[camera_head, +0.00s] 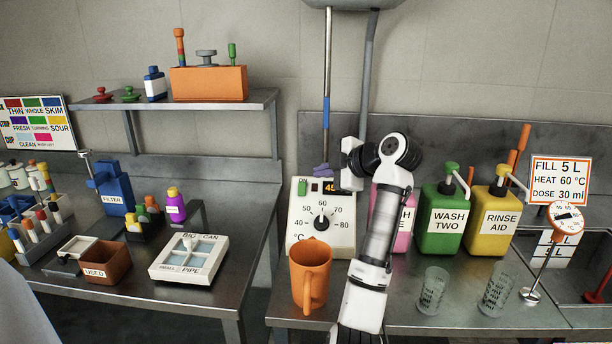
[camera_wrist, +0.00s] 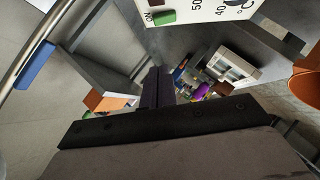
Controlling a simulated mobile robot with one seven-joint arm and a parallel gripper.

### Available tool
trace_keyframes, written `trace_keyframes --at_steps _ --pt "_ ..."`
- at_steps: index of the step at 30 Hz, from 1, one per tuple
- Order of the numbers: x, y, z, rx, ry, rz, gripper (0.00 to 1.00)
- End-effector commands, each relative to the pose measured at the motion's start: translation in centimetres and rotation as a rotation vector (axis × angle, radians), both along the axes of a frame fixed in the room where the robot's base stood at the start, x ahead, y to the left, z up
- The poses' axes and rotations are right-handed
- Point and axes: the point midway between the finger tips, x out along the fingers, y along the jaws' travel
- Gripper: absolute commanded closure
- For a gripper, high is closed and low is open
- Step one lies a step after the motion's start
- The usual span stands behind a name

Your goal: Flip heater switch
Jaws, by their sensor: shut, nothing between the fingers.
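The white heater box (camera_head: 342,238) stands on the right bench, with a dial marked 40 to 80 °C and a small display (camera_head: 330,187) partly hidden by my gripper. Its green switch (camera_head: 303,187) is at the upper left of the face. In the wrist view the switch (camera_wrist: 163,17) shows at the top, next to "ON" lettering. My gripper (camera_head: 321,170) is shut and empty, just right of the switch and a little above it in the head view. Its closed fingers (camera_wrist: 157,86) appear apart from the switch in the wrist view.
An orange mug (camera_head: 310,270) stands in front of the box. A pink bottle (camera_head: 403,220) is partly behind my arm; green (camera_head: 441,219) and yellow (camera_head: 489,221) bottles stand to the right. A pipe with a blue band (camera_head: 326,110) rises behind my fingers.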

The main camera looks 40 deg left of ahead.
Motion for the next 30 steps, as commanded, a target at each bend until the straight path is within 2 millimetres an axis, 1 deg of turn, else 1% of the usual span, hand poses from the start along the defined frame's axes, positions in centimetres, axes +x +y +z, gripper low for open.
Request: trace_keyframes --at_steps 1,9,12,18,23,30 --pt "-0.1 1.2 -0.3 -0.001 0.004 0.004 1.00" --pt "0.5 6.2 -3.0 -0.001 0.004 0.003 1.00" --pt "1.6 6.7 -4.0 -0.001 0.005 0.001 1.00" --pt "2.9 7.4 -5.4 -0.001 0.001 0.000 1.00" --pt "3.1 7.5 -5.8 0.000 0.001 0.000 1.00" --pt "3.1 7.5 -5.8 0.000 0.001 0.000 1.00"
